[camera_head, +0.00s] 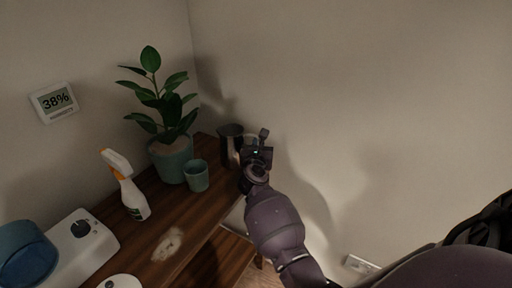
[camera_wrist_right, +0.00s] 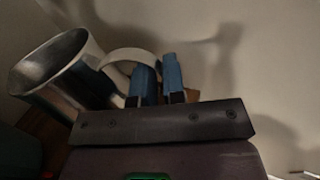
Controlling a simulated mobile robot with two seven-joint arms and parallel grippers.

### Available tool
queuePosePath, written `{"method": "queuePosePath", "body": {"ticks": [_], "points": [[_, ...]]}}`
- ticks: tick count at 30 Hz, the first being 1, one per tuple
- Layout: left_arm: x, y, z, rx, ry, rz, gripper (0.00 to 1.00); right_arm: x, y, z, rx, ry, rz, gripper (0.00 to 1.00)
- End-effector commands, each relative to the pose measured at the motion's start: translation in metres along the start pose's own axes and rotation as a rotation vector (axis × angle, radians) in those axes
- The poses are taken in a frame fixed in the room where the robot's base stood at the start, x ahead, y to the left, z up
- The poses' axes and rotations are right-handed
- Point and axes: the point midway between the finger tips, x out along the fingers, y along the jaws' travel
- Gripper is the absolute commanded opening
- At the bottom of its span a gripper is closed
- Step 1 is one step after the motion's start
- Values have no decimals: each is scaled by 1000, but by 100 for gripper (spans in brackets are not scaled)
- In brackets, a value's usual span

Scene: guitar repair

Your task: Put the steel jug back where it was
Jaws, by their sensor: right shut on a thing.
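The steel jug (camera_head: 229,143) is at the back right corner of the wooden table, close to the wall. It also shows in the right wrist view, its open mouth and shiny body at the left (camera_wrist_right: 58,72). My right gripper (camera_head: 253,152) is on the right side of the jug. In the wrist view its blue fingertips (camera_wrist_right: 157,84) are shut on the jug's pale, curved handle. The jug's base is partly hidden, so I cannot tell whether it touches the table. My left gripper is not in view.
A green cup (camera_head: 196,176) and a potted plant (camera_head: 171,157) stand left of the jug. A spray bottle (camera_head: 128,187) and a white device (camera_head: 78,246) are nearer on the table (camera_head: 190,215). The wall (camera_head: 350,100) is close behind.

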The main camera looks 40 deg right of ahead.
Motion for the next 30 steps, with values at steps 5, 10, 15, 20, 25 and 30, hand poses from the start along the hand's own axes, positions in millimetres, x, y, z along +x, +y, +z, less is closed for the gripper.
{"method": "queuePosePath", "body": {"ticks": [5,10,15,20,25,30], "points": [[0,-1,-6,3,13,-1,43,0,1,1,1,-3,1,0],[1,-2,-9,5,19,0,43,0,0,0,-1,-1,0,15],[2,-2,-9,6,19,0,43,0,0,0,-1,-1,0,36],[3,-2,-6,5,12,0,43,0,0,0,-1,-1,0,36],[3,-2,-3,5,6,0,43,-1,2,0,-1,0,1,36],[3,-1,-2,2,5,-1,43,-5,8,-1,-1,0,2,36]]}}
